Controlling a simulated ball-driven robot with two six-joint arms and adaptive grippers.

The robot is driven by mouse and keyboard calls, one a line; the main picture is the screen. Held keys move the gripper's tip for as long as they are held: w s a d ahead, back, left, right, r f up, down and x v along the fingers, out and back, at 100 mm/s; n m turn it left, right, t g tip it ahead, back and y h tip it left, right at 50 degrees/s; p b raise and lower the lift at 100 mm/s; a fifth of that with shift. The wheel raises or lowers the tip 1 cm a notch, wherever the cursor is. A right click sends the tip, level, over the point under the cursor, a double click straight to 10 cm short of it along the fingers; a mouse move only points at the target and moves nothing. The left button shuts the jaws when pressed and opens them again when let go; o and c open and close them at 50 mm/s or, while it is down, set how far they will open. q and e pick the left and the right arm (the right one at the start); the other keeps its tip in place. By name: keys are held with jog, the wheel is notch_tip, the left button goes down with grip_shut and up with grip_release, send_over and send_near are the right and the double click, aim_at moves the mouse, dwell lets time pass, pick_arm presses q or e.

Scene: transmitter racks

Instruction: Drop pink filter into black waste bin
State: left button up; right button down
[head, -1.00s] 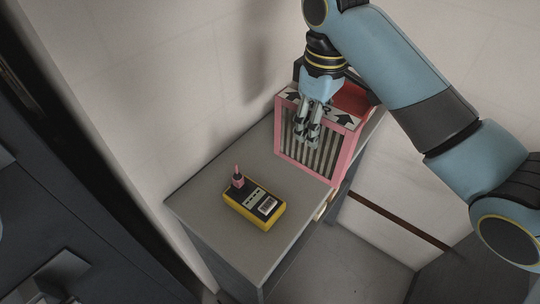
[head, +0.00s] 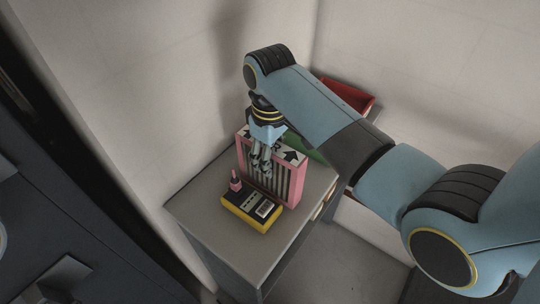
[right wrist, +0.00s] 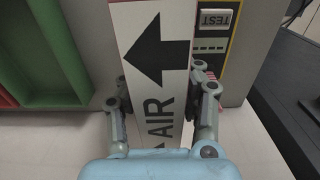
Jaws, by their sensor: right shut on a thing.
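The pink filter (head: 298,185) has a pink frame, grey pleats and a pale top edge with black arrows. My right gripper (head: 262,160) comes down on it from above and is shut across its top edge. In the right wrist view the filter's top (right wrist: 155,85) shows a black arrow and the word AIR, with a finger on each side. The filter is upright, close behind the yellow meter; I cannot tell whether its bottom touches the cabinet top. I cannot pick out the black waste bin. My left gripper is not in view.
A yellow meter (head: 240,217) with a pink-tipped stub sits on the grey cabinet (head: 205,225). A red tray (head: 345,95) and a green tray (head: 312,153) are behind the filter, partly hidden by my arm. Walls stand close behind. A dark rack (head: 60,215) is at left.

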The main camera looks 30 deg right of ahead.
jog(key=c, duration=1)
grip_release()
jog(key=shift+f, duration=0.1)
jog(key=shift+o, duration=0.6)
